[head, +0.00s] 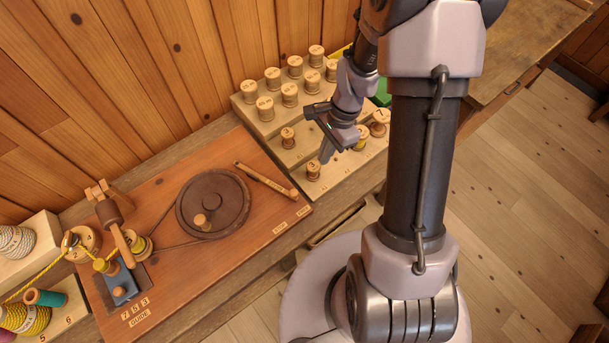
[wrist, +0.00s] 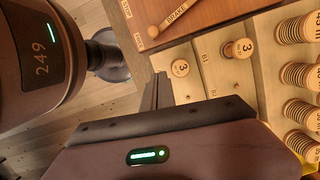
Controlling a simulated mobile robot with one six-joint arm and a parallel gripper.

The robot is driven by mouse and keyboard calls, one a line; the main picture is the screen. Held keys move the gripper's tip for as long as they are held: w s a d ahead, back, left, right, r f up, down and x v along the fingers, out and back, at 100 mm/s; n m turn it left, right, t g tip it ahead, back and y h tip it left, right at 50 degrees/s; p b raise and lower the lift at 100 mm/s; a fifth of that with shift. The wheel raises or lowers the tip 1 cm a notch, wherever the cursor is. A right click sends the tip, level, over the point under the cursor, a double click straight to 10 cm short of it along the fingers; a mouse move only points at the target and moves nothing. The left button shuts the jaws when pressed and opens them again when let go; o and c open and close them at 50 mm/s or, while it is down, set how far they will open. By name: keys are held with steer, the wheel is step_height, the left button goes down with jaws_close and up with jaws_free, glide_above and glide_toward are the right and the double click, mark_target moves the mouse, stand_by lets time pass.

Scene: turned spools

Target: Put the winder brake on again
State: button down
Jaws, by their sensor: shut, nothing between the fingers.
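The winder brake is a wooden lever (head: 265,181) with a small knob at its near end, on the right part of the brown winder board (head: 165,270). In the wrist view the lever (wrist: 176,14) reads BRAKE. The dark round wheel (head: 230,210) is just left of the lever. My gripper (head: 326,157) is shut and empty, to the right of the lever, above the spool rack. Its fingers (wrist: 160,90) also show in the wrist view, apart from the lever.
A stepped rack (head: 285,158) with several spools stands right of the board. A spool marked 3 (head: 313,171) is close below my fingers. A winding head (head: 118,238) with yellow thread is at the board's left. Wooden wall behind.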

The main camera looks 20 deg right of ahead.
steer(key=b+x, duration=0.3)
steer(key=x, duration=0.6)
steer(key=shift+f+b, duration=0.4)
steer(key=a, duration=0.4)
steer(key=shift+s+f+b, duration=0.25)
steer(key=shift+s+b, duration=0.1)
steer(key=shift+b, duration=0.05)
